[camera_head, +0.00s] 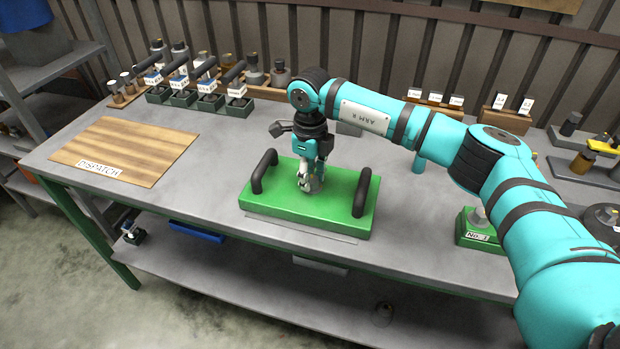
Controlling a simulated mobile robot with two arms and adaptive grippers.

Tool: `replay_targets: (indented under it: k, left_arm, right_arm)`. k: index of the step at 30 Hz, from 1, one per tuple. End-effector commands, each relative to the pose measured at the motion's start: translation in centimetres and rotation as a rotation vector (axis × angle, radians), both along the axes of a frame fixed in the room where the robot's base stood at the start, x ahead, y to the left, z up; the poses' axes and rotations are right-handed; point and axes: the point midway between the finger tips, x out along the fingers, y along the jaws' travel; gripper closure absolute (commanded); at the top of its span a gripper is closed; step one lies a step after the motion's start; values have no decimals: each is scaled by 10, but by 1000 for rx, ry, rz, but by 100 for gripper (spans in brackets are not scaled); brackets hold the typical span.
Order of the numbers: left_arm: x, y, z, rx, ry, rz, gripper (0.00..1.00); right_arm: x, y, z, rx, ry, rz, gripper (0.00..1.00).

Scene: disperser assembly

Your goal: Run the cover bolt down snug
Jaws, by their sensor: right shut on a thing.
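A green block (340,197) with two black arched handles lies on the grey bench, near the front edge. My right gripper (311,178) points down over the middle of its top, between the two handles. It is shut on a small grey metal part at the block's top, which looks like the cover bolt (312,186). The fingers hide much of this part, and I cannot tell how far down it sits. My left gripper does not show.
A wooden board marked DISPATCH (125,152) lies at the left. Several black-handled tools in a rack (200,98) stand at the back left. A green block marked No. 1 (480,229) sits at the right, close to my right arm. The bench between the board and green block is clear.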

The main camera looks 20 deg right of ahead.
Motion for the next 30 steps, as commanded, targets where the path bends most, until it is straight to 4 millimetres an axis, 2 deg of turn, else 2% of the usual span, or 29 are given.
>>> replay_targets:
  k: [6, 15, 30]
  left_arm:
    - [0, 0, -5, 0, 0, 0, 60]
    - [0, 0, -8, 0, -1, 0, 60]
    - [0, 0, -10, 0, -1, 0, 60]
  right_arm:
    - [2, -1, 2, 3, -6, -194, 100]
    - [3, -2, 2, 4, -6, -395, 100]
    - [3, -2, 3, 4, -6, -506, 100]
